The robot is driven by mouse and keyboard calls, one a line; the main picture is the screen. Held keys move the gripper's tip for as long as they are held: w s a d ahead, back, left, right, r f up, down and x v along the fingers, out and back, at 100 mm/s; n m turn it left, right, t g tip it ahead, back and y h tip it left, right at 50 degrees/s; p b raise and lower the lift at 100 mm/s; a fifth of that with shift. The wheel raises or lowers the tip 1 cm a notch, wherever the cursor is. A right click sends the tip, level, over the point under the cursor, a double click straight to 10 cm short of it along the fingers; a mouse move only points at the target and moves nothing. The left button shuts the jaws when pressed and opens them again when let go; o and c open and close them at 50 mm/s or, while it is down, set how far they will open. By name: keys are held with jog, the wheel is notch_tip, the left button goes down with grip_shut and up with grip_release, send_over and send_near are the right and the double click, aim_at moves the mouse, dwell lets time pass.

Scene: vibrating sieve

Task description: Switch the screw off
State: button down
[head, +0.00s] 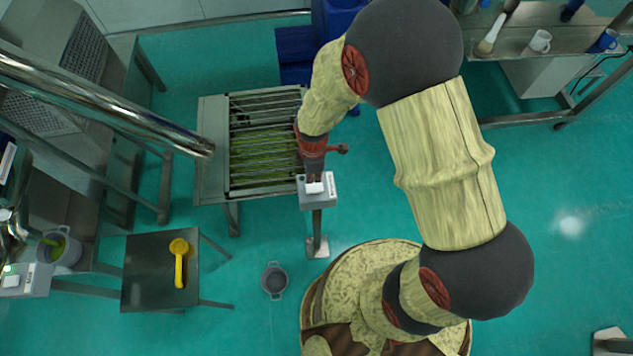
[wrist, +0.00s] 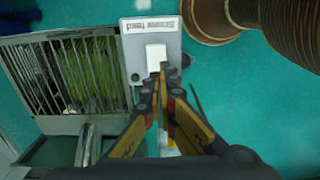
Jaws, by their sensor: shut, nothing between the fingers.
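A light grey switch box (head: 318,194) stands on a post near the middle of the head view. It has a white switch (head: 314,188) on its top face and fills the upper middle of the wrist view (wrist: 138,36).
A slatted sieve (head: 212,150) with green material stands left of the box. Another grey box (head: 14,281) with a green light is at the far left, by a pot (head: 66,252). A small table (head: 146,290) holds a yellow scoop (head: 180,262). A bucket (head: 274,281) stands on the floor.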

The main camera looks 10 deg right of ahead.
notch_tip(320, 180, up, 7)
send_over(308, 189)
jog(key=d, duration=0.2)
jog(key=shift+a+r, duration=0.2)
jog(key=shift+a, duration=0.05)
jog(key=shift+s, duration=0.1)
jog(key=shift+b, duration=0.55)
jog(key=f, duration=0.4)
jog(key=a+f, duration=0.1)
jog(key=f, duration=0.4)
jog(key=f+b, duration=0.1)
jog(key=f, duration=0.3)
jog(key=shift+a+f, duration=0.2)
